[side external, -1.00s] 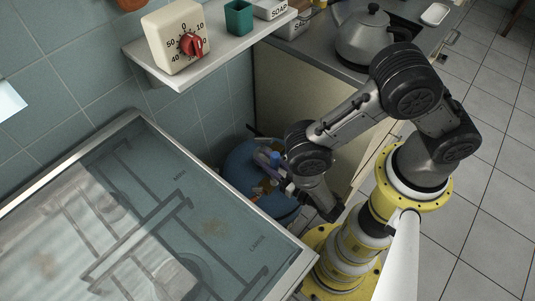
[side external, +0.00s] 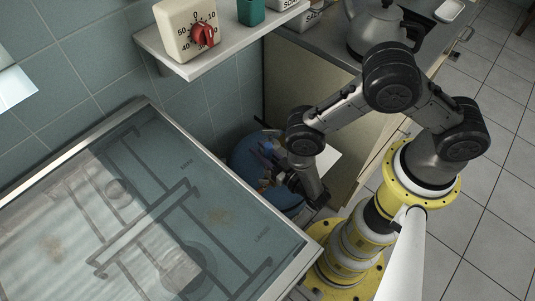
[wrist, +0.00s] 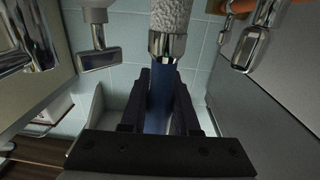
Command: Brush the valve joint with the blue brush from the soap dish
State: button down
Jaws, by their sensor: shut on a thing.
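In the wrist view my gripper (wrist: 162,74) is shut on the blue handle of the brush (wrist: 158,108). A shiny metal ferrule and a grey, rough-textured head extend beyond the fingertips, and the top of the head is cut off. Chrome fittings hang at the left (wrist: 99,55) and right (wrist: 250,45), apart from the brush; I cannot tell which is the valve joint. In the side view my gripper is low by the wall, over a blue round tub (side external: 243,160), and largely obscured. I cannot make out the soap dish with certainty.
Above, a wall shelf (side external: 225,40) holds a timer (side external: 187,28) and a green cup (side external: 251,12). A kettle (side external: 378,32) stands on the counter behind. Tiled wall and grey side panels close in around the wrist view.

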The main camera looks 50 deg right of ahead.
aim_at(271, 159)
jog(key=shift+s+r, duration=0.15)
jog(key=shift+s, duration=2.6)
jog(key=shift+w, duration=3.1)
jog(key=shift+s+a, duration=0.15)
jog(key=shift+s, duration=2.85)
notch_tip(271, 159, up, 8)
jog(key=shift+f, duration=0.25)
